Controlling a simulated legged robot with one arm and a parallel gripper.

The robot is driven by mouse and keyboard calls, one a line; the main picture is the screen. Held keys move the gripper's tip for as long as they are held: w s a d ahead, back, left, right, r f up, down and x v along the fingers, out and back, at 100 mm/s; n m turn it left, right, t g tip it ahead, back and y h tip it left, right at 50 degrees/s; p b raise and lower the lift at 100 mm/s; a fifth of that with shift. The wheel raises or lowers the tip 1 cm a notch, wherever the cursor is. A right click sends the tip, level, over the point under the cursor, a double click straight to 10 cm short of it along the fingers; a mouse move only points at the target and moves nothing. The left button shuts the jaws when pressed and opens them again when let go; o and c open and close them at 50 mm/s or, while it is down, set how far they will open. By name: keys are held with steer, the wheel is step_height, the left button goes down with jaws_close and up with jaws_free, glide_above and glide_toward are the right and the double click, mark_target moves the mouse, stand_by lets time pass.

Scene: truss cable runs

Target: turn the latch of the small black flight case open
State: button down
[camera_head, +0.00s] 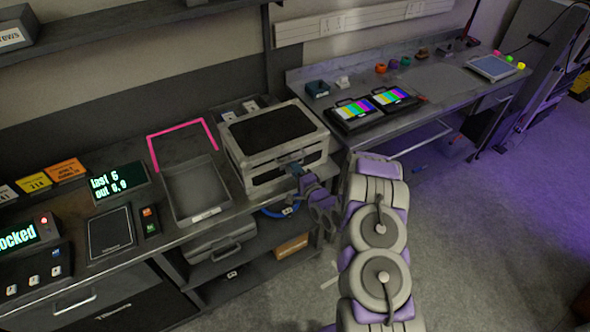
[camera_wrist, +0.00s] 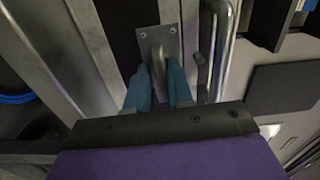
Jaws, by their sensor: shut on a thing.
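The small black flight case (camera_head: 268,130) stands on the bench in the head view, with a black top panel, silver metal edges and its lid down. My gripper (camera_head: 297,170) is at the case's front face, towards its right side. In the wrist view my gripper (camera_wrist: 158,78) has its two teal fingers on either side of the metal latch (camera_wrist: 157,52) and is shut on it. The latch's lever sticks out from a small plate with screws. The fingers hide the lever's end. In the head view my gripper hides most of the latch.
A grey tray (camera_head: 195,190) and a pink frame outline (camera_head: 151,150) lie left of the case. A bar handle (camera_wrist: 222,45) runs close beside the latch. A grey case (camera_head: 218,240) is on the shelf below. Monitors showing colour bars (camera_head: 390,97) sit on the right bench.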

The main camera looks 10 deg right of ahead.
steer(key=shift+w+d+r+m, duration=0.15)
steer(key=shift+r+m, duration=0.15)
steer(key=shift+r, duration=0.05)
stand_by(0.3)
steer(key=c, duration=1.2)
jaws_free()
steer(key=shift+c, duration=0.2)
steer(key=shift+f, duration=0.1)
steer(key=shift+f, duration=0.1)
steer(key=shift+s, duration=0.2)
steer(key=shift+s+d, duration=0.15)
steer(key=shift+s, duration=0.15)
steer(key=p+v, duration=0.1)
steer(key=v, duration=1.5)
steer(key=shift+s, duration=0.25)
